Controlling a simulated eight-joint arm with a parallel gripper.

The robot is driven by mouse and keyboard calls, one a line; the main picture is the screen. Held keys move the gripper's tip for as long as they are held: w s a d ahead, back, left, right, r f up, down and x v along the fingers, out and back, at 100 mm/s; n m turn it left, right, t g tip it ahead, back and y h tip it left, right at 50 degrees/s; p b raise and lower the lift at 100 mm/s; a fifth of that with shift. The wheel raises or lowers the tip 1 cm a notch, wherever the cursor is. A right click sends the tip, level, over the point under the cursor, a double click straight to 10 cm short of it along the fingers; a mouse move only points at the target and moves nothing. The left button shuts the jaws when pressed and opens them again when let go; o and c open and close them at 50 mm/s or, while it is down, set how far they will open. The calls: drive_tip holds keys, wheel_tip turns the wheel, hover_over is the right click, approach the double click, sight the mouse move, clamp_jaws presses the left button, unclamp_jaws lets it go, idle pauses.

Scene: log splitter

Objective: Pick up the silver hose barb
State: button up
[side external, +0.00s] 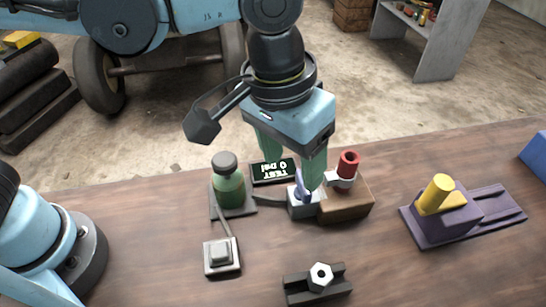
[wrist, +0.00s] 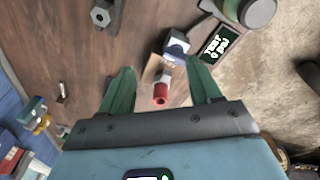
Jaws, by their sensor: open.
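A silver hex-ended fitting with a hole (side external: 320,276), which looks like the hose barb, sits in a black holder (side external: 302,292) at the front of the bench. It also shows at the top of the wrist view (wrist: 103,14). My gripper (side external: 292,172) points down with its green fingers apart and empty, behind this fitting and above a small grey block (side external: 303,208) and a wooden block (side external: 347,203). In the wrist view, the gripper (wrist: 162,66) has the red-capped piece (wrist: 161,92) between its fingers in the picture; contact cannot be told.
A green bottle (side external: 229,188) and a small test display (side external: 274,171) stand left of my gripper. A grey push button (side external: 221,254) lies at front left. A purple fixture with a yellow cylinder (side external: 436,194) stands right. The front right bench is clear.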

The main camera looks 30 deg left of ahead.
drive_tip(key=g+y, duration=0.1)
hover_over(318, 278)
drive_tip(key=f, duration=0.1)
drive_tip(key=shift+m, duration=0.3)
drive_tip(key=f, duration=0.7)
drive_tip(key=shift+w+a+f, duration=0.2)
drive_tip(key=shift+w, duration=0.05)
drive_tip(key=shift+s+d+f, duration=0.1)
drive_tip(key=shift+s+f, duration=0.05)
drive_tip(key=shift+f, duration=1.15)
drive_tip(key=shift+s+d+f, duration=0.1)
drive_tip(key=shift+s+f, duration=0.05)
drive_tip(key=shift+f, duration=1.1)
drive_tip(key=shift+c, duration=0.2)
drive_tip(key=c, duration=1)
drive_tip(key=shift+r, duration=0.1)
